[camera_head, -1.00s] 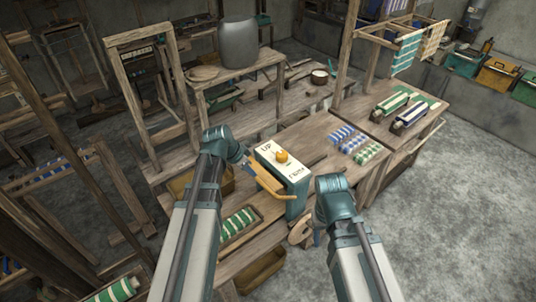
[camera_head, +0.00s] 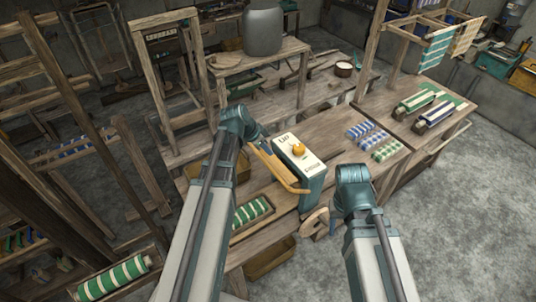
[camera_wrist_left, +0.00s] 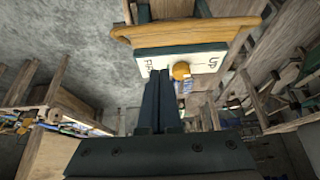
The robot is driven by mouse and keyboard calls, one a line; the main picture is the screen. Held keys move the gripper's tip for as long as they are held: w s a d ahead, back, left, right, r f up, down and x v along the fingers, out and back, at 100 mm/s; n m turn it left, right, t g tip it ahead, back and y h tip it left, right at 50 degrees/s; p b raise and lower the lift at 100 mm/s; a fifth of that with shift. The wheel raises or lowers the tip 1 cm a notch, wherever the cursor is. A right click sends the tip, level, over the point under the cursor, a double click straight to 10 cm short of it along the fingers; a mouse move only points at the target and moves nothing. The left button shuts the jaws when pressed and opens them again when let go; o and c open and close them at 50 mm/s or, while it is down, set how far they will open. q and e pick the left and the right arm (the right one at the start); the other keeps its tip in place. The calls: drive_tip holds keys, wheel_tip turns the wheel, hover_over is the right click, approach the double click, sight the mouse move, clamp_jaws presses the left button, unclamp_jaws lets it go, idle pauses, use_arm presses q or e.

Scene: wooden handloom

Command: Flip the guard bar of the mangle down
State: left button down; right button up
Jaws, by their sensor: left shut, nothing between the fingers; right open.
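The mangle (camera_head: 313,172) is a box with a white top plate lettered UP at one end and an orange knob (camera_head: 298,149) in the middle. Its orange-yellow guard bar (camera_head: 281,172) runs along the left side of the box. The bar also crosses the top of the left wrist view (camera_wrist_left: 185,33). My left gripper (camera_wrist_left: 160,75) is shut and empty, its tips in front of the plate in that view. In the head view its fingers are mostly hidden behind the wrist, near the bar's far end; contact cannot be told. My right gripper (camera_head: 333,221) is open, mostly hidden, near the mangle's front.
A wooden wheel (camera_head: 315,223) sits at the mangle's front end. Striped blue (camera_head: 366,131) and green (camera_head: 386,149) cloths lie on the table to the right. A tray with a green-striped roll (camera_head: 250,213) lies left of the mangle. A wooden frame stands behind the left arm.

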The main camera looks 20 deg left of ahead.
use_arm(q)
drive_tip(key=b, duration=0.8)
hover_over(274, 173)
drive_tip(key=f, duration=0.5)
drive_tip(key=w+f, duration=0.1)
drive_tip(key=f, duration=0.2)
drive_tip(key=shift+d+f, duration=0.25)
drive_tip(key=shift+d, duration=0.05)
drive_tip(key=shift+s+a+f+b, duration=0.1)
drive_tip(key=shift+s+f+b, duration=0.1)
drive_tip(key=shift+f+b, duration=0.35)
drive_tip(key=shift+s+a+f+b, duration=0.1)
drive_tip(key=shift+s+f+b, duration=0.05)
drive_tip(key=shift+f+b, duration=0.35)
drive_tip(key=shift+s+a+f+b, duration=0.15)
drive_tip(key=shift+s+f+b, duration=0.05)
drive_tip(key=shift+f+b, duration=0.35)
